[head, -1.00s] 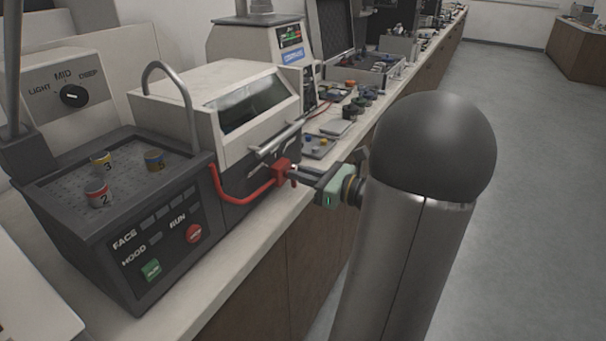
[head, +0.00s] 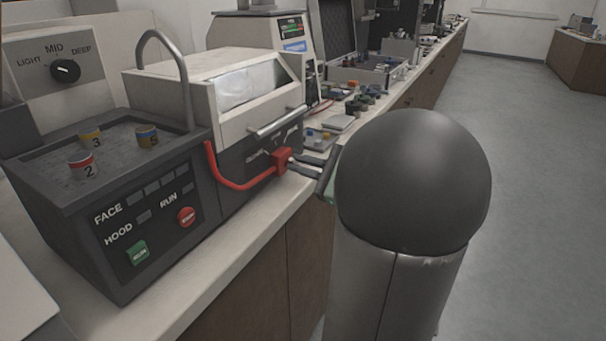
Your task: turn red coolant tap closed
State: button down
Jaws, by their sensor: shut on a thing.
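The red coolant tap (head: 283,160) is a small red block at the right front corner of the white-hooded machine. A red hose (head: 236,184) runs from it to the left along the machine front. My gripper (head: 299,166) reaches the tap from the right, over the counter edge. It is shut on the tap at its right side. The fingers and the part they grip are small, and the tap's handle angle is hard to tell. Most of my gripper's body is hidden behind my own rounded arm link.
The machine's hood (head: 228,90) with its front bar stands just left of the tap. A dark control box (head: 120,215) with numbered pots on top is further left. Small parts and trays (head: 340,123) lie on the counter behind my gripper. The floor at right is clear.

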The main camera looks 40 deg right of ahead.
jog(key=shift+f+n+b, duration=0.35)
jog(key=shift+n+b, duration=0.15)
jog(key=shift+b, duration=0.05)
jog(key=shift+s, duration=0.1)
jog(key=c, duration=1.5)
grip_release()
jog(key=shift+r, duration=0.15)
jog(key=p+v, duration=0.1)
jog(key=v, duration=1.6)
jog(key=shift+s+d+p, duration=0.1)
jog(key=shift+s+p, duration=0.05)
jog(key=shift+p, duration=0.25)
